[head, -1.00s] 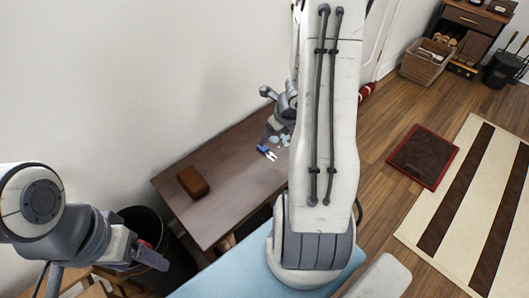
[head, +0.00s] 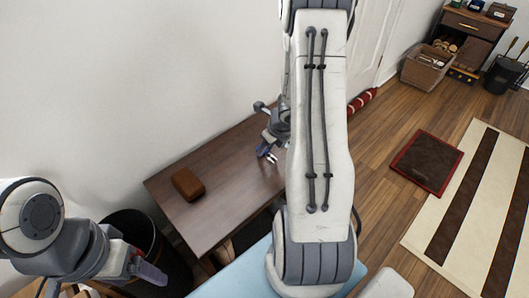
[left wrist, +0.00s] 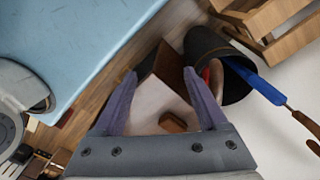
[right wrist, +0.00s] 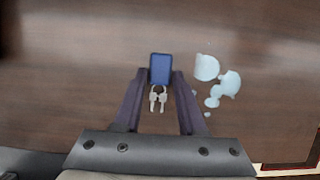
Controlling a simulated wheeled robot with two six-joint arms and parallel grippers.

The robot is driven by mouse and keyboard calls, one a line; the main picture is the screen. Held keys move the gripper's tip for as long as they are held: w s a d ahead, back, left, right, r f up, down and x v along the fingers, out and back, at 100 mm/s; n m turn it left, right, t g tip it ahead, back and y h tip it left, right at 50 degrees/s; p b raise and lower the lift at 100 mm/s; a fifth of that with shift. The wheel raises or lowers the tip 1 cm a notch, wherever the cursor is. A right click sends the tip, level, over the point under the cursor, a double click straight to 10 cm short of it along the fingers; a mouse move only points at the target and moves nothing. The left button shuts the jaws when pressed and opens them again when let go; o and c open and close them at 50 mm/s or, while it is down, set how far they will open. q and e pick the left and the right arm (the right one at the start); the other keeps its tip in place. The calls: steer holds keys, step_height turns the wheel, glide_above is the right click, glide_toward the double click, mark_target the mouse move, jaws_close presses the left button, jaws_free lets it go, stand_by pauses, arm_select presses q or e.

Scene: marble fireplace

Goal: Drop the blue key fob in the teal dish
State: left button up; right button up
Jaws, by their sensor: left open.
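The blue key fob (right wrist: 161,68) lies on the dark wooden table with its keys (right wrist: 158,97) toward my right gripper (right wrist: 160,74). The fob is between the fingertips, close to both; whether they touch it is unclear. Right of it lie several pale blue-teal pieces (right wrist: 221,80), flat and irregular; I see no whole teal dish. In the head view my right gripper (head: 264,150) is low over the table, and the arm hides the pieces. My left gripper (head: 149,271) is open and empty, off the table's left side; it also shows in the left wrist view (left wrist: 160,72).
A brown block (head: 187,184) sits on the wooden table (head: 215,215). A black bin (head: 172,262) stands at the table's left end. A light blue surface (head: 238,278) is in front. The wall is behind; a red-bordered mat (head: 427,161) lies on the floor.

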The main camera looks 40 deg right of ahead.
jaws_close()
steer(key=shift+r, duration=0.1)
